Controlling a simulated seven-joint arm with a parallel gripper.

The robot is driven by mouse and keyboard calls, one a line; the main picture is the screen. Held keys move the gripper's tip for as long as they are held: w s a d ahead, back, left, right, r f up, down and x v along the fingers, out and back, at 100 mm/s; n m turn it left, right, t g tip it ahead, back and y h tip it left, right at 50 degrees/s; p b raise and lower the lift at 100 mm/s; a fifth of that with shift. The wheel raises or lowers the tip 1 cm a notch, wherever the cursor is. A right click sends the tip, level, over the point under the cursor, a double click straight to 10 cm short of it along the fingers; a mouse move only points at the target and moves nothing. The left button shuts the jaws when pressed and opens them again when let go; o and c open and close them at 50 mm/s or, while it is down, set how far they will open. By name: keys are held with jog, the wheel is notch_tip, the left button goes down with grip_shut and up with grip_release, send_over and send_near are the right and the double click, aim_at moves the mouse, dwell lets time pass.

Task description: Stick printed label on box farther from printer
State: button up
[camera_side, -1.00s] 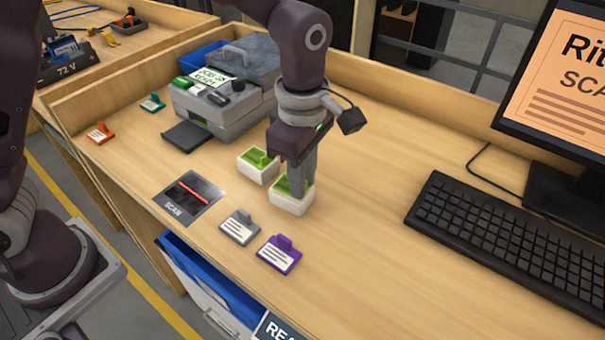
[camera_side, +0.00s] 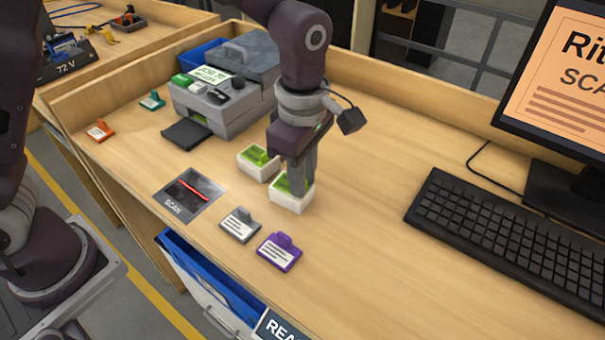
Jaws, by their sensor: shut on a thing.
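The grey label printer (camera_side: 240,110) stands at the back left with a dark tray at its front. Two white boxes with green tops sit right of it. The nearer box (camera_side: 250,169) carries a green piece with an upright tab. The box farther from the printer (camera_side: 290,203) is under my gripper (camera_side: 297,182). My gripper points down and is shut at the green label (camera_side: 282,184) on that farther box. The fingers partly hide this label, and its contact with the box top is hard to see.
A scan pad (camera_side: 188,194) lies left of the boxes. Grey (camera_side: 240,226) and purple (camera_side: 279,252) tabbed tags lie in front; orange (camera_side: 100,131) and teal (camera_side: 152,100) ones lie left. A keyboard (camera_side: 510,245) and monitor (camera_side: 560,85) stand right. The wood between is clear.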

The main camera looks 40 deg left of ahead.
jog(key=o, duration=0.8)
jog(key=shift+c, duration=0.2)
jog(key=o, duration=0.4)
jog(key=shift+r, duration=3.5)
